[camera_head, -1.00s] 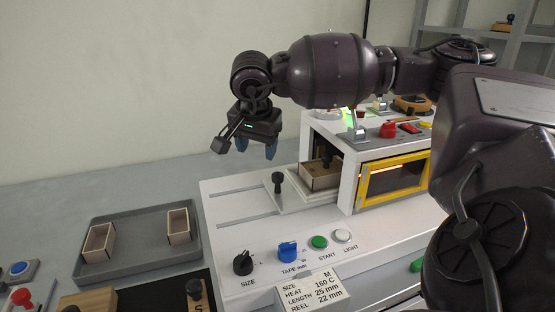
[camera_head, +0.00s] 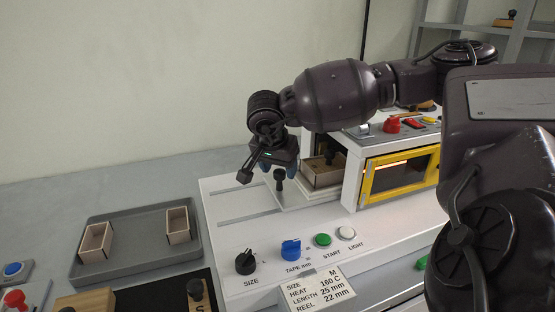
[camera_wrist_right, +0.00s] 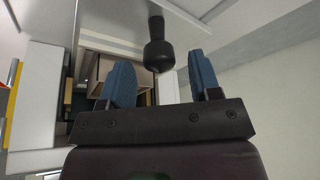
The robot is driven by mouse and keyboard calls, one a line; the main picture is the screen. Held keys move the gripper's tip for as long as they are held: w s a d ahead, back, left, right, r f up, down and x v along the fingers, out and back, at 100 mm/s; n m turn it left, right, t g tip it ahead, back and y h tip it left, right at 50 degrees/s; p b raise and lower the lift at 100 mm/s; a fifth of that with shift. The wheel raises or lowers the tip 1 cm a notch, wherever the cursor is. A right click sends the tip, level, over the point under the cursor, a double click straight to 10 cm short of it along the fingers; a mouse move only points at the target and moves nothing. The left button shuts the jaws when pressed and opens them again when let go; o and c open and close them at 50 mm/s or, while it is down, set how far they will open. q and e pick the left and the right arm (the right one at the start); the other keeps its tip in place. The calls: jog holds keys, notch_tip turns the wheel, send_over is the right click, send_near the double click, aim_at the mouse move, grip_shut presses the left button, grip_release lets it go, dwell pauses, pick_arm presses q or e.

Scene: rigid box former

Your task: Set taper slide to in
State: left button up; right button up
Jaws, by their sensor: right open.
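The slide's black knob (camera_head: 279,177) stands upright on the white slide plate (camera_head: 297,197), at the front of the machine. The knob also shows in the right wrist view (camera_wrist_right: 158,50), between and beyond the fingertips. In the wrist view the fingers (camera_wrist_right: 163,82) are apart, and I see no contact with the knob. A small wooden box (camera_head: 322,176) with a dark post sits on the plate by the machine's opening. My left gripper is not in view.
Two slots run left across the white deck (camera_head: 225,240). Black and blue dials (camera_head: 291,250), green and white buttons and a label card (camera_head: 312,290) are in front. A grey tray (camera_head: 140,262) with two boxes lies left. The yellow-framed window (camera_head: 400,172) is right.

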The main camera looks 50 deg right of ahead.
jog(key=shift+d+f, duration=0.2)
jog(key=shift+f, duration=0.3)
grip_shut()
